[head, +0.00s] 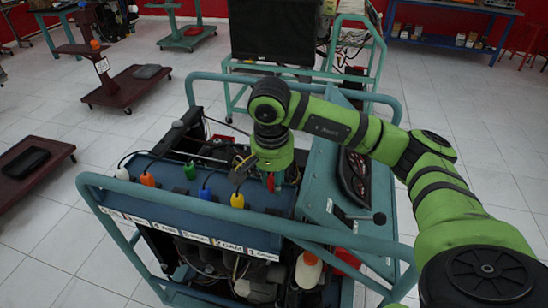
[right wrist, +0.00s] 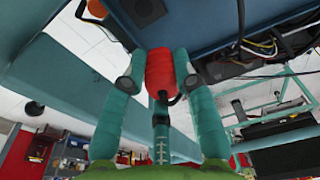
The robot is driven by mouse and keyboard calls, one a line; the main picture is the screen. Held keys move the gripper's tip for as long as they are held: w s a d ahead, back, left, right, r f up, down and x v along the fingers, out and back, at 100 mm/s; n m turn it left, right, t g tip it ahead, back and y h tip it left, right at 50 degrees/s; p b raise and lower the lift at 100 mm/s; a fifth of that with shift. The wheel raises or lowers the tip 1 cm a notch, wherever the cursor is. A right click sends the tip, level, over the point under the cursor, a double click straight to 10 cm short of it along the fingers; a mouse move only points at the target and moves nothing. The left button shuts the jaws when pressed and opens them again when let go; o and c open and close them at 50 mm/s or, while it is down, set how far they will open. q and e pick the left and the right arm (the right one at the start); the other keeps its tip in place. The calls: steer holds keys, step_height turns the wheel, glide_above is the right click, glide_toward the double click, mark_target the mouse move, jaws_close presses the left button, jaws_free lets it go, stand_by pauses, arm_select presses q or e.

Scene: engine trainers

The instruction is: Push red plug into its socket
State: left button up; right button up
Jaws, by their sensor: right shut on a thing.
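The red plug (head: 271,183) shows as a small red piece just below my right gripper (head: 268,178), over the right end of the blue panel (head: 180,184) on the engine trainer. In the right wrist view the red plug (right wrist: 160,70) sits between the two teal fingers of my right gripper (right wrist: 158,78), which is shut on it. A dark cable runs from the plug toward the wrist. My left gripper is not in view.
White (head: 122,174), orange (head: 147,179), green (head: 190,172), blue (head: 205,193) and yellow (head: 237,200) plugs stand along the panel. A teal tube frame (head: 110,184) surrounds the trainer. A sloped teal instrument box (head: 340,200) stands close to the right of the gripper.

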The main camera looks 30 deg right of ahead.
steer(key=s+a+n, duration=0.1)
steer(key=n+p, duration=0.1)
steer(key=n, duration=0.1)
steer(key=shift+s+a, duration=0.35)
steer(key=shift+s+a+f+n, duration=0.15)
steer(key=shift+f+n, duration=0.05)
steer(key=shift+n, duration=0.1)
steer(key=shift+f, duration=0.15)
steer(key=shift+f+b, duration=1)
steer(key=shift+f, duration=1)
steer(key=shift+f+b, duration=0.65)
steer(key=shift+b, duration=0.2)
arm_select(q)
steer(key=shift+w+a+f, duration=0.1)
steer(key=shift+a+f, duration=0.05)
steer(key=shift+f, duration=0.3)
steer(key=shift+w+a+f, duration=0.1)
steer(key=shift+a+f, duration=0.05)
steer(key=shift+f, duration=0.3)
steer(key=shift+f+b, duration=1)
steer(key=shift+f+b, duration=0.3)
steer(key=shift+b, duration=0.05)
arm_select(e)
steer(key=shift+f, duration=0.25)
jaws_close()
